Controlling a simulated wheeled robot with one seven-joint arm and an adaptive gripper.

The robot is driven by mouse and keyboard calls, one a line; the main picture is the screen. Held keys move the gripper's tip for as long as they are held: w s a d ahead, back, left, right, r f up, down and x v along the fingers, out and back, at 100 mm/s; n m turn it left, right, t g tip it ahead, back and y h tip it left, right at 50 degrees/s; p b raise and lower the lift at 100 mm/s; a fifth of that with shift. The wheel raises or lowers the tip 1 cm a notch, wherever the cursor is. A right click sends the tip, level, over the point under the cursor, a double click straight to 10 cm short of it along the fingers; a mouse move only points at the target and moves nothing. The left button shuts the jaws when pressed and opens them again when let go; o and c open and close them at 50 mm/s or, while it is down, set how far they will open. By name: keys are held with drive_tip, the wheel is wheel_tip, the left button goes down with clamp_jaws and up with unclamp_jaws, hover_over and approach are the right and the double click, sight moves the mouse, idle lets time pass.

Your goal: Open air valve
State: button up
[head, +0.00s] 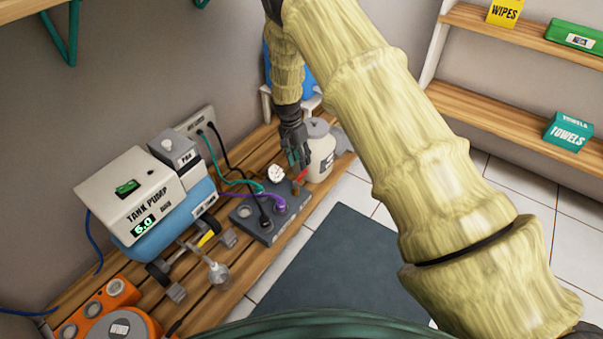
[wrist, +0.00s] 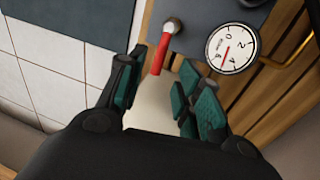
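The air valve has a red lever (wrist: 160,55) on a metal stem, set on a dark grey block (head: 246,219) on the slatted wooden bench. In the wrist view the lever points down toward the gap between my fingers. In the head view the red lever (head: 301,175) shows just below my gripper (head: 297,160). My gripper, also in the wrist view (wrist: 158,98), is open, with its green finger pads apart on either side of the lever's free end. I cannot tell whether either pad touches it. A round white gauge (wrist: 232,48) sits beside the valve.
A white bottle (head: 320,150) stands close to the right of my gripper. The tank pump (head: 125,190) is to the left, with cables and tubes running to the block. A wall outlet (head: 196,122) is behind. Dark mat (head: 345,265) and tiled floor lie in front.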

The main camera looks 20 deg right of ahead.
sight(302, 173)
drive_tip(key=f, duration=0.1)
drive_tip(key=f+b, duration=0.1)
drive_tip(key=f, duration=0.1)
drive_tip(key=f+b, duration=0.1)
drive_tip(key=f, duration=0.1)
drive_tip(key=shift+s+d, duration=0.3)
drive_tip(key=shift+s, duration=0.1)
clamp_jaws()
